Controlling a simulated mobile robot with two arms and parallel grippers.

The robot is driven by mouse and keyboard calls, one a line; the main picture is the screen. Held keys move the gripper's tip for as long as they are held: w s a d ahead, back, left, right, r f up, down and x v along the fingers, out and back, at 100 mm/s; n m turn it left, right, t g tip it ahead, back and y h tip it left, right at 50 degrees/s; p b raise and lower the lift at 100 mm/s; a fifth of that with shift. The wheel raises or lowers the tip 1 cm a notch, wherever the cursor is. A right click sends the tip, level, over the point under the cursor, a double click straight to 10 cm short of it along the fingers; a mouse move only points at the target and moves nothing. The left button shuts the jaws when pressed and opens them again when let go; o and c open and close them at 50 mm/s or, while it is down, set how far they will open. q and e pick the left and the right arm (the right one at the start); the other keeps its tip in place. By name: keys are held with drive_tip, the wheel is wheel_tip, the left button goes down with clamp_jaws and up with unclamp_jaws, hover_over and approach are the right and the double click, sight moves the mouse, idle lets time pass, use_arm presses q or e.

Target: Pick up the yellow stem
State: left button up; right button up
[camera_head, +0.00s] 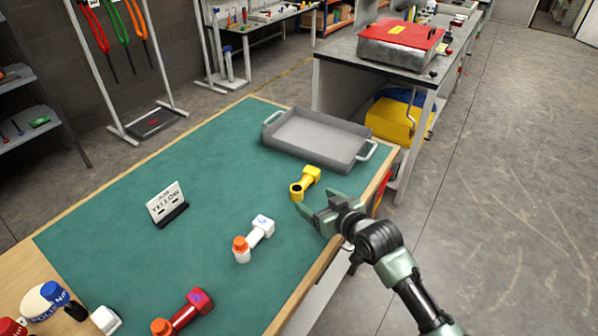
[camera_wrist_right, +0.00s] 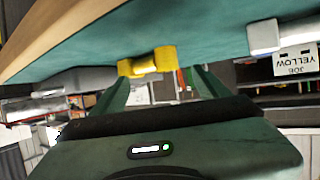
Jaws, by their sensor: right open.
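The yellow stem (camera_head: 305,183) lies on the green mat, just in front of the grey tray. It also shows in the right wrist view (camera_wrist_right: 147,64), near the top, ahead of my fingers. My right gripper (camera_head: 317,203) is open and empty, reaching in from the right table edge. Its fingers are close to the yellow stem, on its near right side, and do not appear to hold it. In the right wrist view the open fingers (camera_wrist_right: 160,82) stand on either side below the stem. My left gripper is not in view.
A grey tray (camera_head: 338,163) with handles stands behind the stem. A white stem (camera_head: 262,229) and a red stem (camera_head: 190,308), both with orange ends, lie nearer. A small sign (camera_head: 165,202) stands left. Bottles (camera_head: 57,294) crowd the lower left corner. Bare mat lies between.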

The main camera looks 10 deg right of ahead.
sight(302, 191)
drive_tip(key=shift+w+a+f, duration=0.15)
drive_tip(key=shift+w+a, duration=0.05)
drive_tip(key=shift+w, duration=0.35)
drive_tip(key=shift+w+a, duration=0.15)
drive_tip(key=shift+w, duration=0.3)
drive_tip(key=p+x, duration=0.1)
drive_tip(key=x, duration=0.3)
drive_tip(key=shift+w+a+f, duration=0.15)
drive_tip(key=shift+w+f, duration=0.05)
drive_tip(key=shift+w, duration=0.1)
clamp_jaws()
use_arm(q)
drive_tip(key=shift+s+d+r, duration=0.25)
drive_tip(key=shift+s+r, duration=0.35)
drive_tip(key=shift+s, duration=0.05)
